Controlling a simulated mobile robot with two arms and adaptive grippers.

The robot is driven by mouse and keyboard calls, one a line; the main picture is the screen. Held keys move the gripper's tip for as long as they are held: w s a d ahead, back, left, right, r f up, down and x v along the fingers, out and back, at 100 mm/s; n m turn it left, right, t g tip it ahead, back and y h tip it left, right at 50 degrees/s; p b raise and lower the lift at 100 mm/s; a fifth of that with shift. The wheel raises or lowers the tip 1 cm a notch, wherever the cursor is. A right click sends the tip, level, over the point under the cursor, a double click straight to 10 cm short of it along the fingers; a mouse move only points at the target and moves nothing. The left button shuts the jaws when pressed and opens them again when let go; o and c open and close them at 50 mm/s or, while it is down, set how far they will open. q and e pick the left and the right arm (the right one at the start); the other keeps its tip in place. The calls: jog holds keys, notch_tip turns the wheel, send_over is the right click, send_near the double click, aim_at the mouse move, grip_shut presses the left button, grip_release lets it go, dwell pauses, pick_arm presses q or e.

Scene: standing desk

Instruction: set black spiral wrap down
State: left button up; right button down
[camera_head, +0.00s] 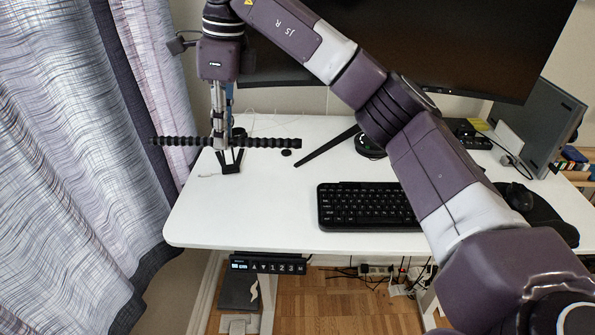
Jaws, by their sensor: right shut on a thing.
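The black spiral wrap (272,143) is a long, ridged black rod lying level across the picture at the left end of the desk. My right gripper (220,143) points down from above and is shut on the wrap near its middle. The wrap's left end sticks out past the desk's left edge, in front of the curtain. Its right part is over the white desk top (250,215); I cannot tell how high it is above it. My left gripper is not in view.
A black keyboard (368,206) lies at the front middle. A monitor (470,50) stands behind, with its stand leg (328,146) on the desk. A small black stand (230,162) is just below the wrap. A mouse (519,197) is at right. The front left is clear; curtains (70,150) hang at left.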

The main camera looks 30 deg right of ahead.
jog(key=shift+s+f, duration=0.15)
jog(key=shift+f, duration=0.1)
jog(key=p, duration=0.3)
send_over(236, 218)
jog(key=f, duration=1.5)
jog(key=shift+s+d+f, duration=0.1)
jog(key=shift+s+d, duration=0.05)
jog(key=shift+d, duration=0.1)
notch_tip(236, 218, down, 3)
jog(key=shift+f+p, duration=0.15)
jog(key=shift+p, duration=0.4)
jog(key=shift+f, duration=0.6)
jog(key=c, duration=1.9)
grip_release()
jog(key=shift+f, duration=0.1)
